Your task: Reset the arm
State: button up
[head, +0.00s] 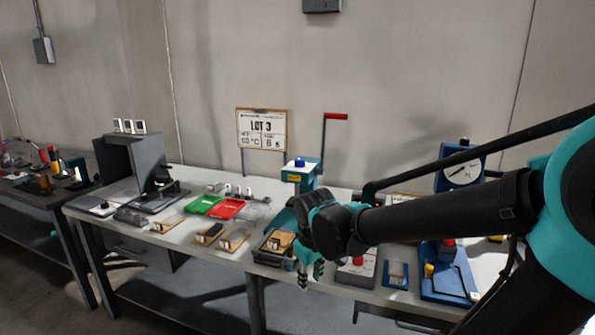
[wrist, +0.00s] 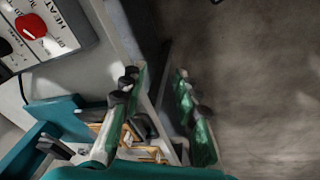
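My arm reaches in from the right in the head view. My gripper (head: 310,273) hangs at the front edge of the workbench (head: 215,262), its fingers pointing down. In the wrist view the two green-padded fingers of my gripper (wrist: 160,90) stand apart with nothing held between them. The bench's front edge runs through the gap, with the floor to its right.
A teal press (head: 303,172) with a red-handled lever stands behind my gripper. A dark tray (head: 272,254) lies just left. A control box with a red knob (wrist: 31,27) is close by. A blue gauge stand (head: 441,180) is at right. Open floor lies in front.

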jog(key=s+d+f+m+t, duration=0.1)
jog(key=s+d+f+m, duration=0.1)
jog(key=d+f+m, duration=0.2)
jog(key=s+d+f+m, duration=0.3)
jog(key=d+f+m, duration=0.1)
jog(key=d, duration=0.7)
jog(key=shift+s+d+f+t, duration=0.2)
jog(key=shift+d+f+t, duration=0.1)
jog(key=shift+t, duration=0.1)
